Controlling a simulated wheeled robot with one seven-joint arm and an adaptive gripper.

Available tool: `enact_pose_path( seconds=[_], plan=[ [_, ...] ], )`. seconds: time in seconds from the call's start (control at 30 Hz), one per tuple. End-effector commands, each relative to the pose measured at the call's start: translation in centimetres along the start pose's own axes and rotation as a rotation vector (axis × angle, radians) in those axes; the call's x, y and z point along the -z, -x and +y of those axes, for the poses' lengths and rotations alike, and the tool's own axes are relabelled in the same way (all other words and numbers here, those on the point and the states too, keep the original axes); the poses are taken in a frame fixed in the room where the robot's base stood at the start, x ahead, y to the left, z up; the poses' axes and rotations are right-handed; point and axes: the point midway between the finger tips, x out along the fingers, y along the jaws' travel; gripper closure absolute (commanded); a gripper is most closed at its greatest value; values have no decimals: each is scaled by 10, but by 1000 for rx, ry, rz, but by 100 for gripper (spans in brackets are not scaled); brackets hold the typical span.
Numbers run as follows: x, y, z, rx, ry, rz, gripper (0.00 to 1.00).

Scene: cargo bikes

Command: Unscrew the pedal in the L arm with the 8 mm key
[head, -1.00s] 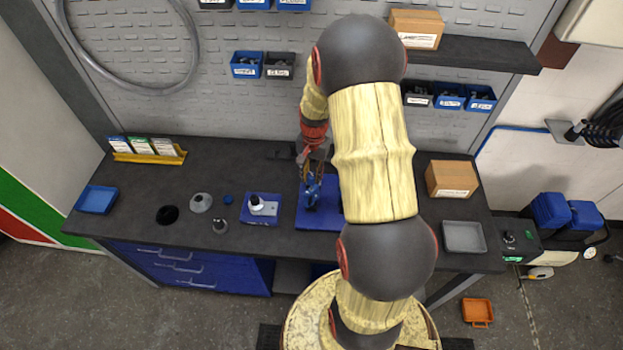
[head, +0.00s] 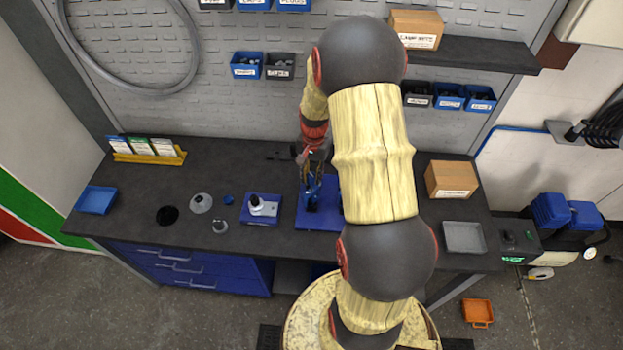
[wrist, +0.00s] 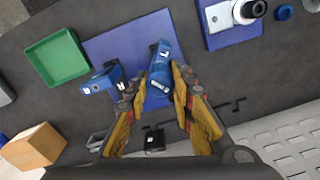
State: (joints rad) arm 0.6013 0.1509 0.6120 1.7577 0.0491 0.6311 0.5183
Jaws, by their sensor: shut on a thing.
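In the wrist view a blue arm marked L (wrist: 161,72) stands between the yellow-and-black fingers of my gripper (wrist: 159,82), which appear closed against its sides. The head view shows my gripper (head: 312,172) low over the blue board (head: 318,216), around a blue upright part. A thin dark L-shaped key (wrist: 234,106) seems to lie on the bench beside the board. I cannot make out its size or the pedal.
A green tray (wrist: 58,57) and cardboard box (wrist: 35,148) lie left in the wrist view. A small black labelled block (wrist: 154,140) stands near the fingers. A blue stand with a white fitting (head: 262,208) sits left of the board.

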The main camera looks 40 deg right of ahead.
Motion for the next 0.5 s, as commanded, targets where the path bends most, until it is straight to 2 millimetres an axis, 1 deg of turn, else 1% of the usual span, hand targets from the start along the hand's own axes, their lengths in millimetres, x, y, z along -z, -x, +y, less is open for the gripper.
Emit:
enact_pose_path(
  seconds=[0.27,0.37,0.5],
  plan=[
    [0,-1,0,0,-17,0,100],
    [0,-1,0,2,-106,2,100],
    [-1,-1,0,6,-292,5,100]
  ],
)
